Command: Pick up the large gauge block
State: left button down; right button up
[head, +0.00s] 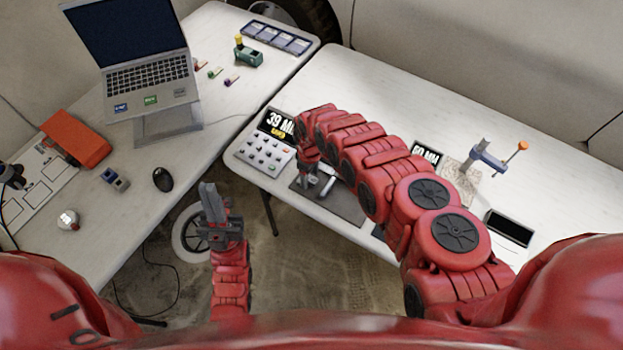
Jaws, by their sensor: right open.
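I cannot clearly make out the large gauge block. A small silvery metal piece (327,184) on the dark mat (345,206) may be it, but it is partly hidden by my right arm. My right gripper (304,180) points down over the left part of this mat, just left of the silvery piece. It is open; whether it touches anything is hidden. My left gripper (209,200) is over the gap between the tables, away from the mat, and looks empty.
The left table holds a laptop (150,75) and an orange box (76,138).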

aim_at(310, 178)
jog(key=shift+c, duration=0.2)
grip_shut()
jog(key=shift+r, duration=0.1)
jog(key=shift+r+p, duration=0.55)
jog(key=shift+r, duration=0.05)
notch_tip(310, 178, up, 3)
jog(key=shift+w+p, duration=0.1)
jog(key=shift+p, duration=1.05)
jog(key=s+p, duration=0.1)
jog(key=p, duration=0.1)
jog(key=s+p, duration=0.1)
jog(key=s, duration=0.1)
jog(key=shift+r+p, duration=0.35)
jog(key=s+p, duration=0.5)
jog(key=s, duration=0.8)
jog(key=shift+a, duration=0.15)
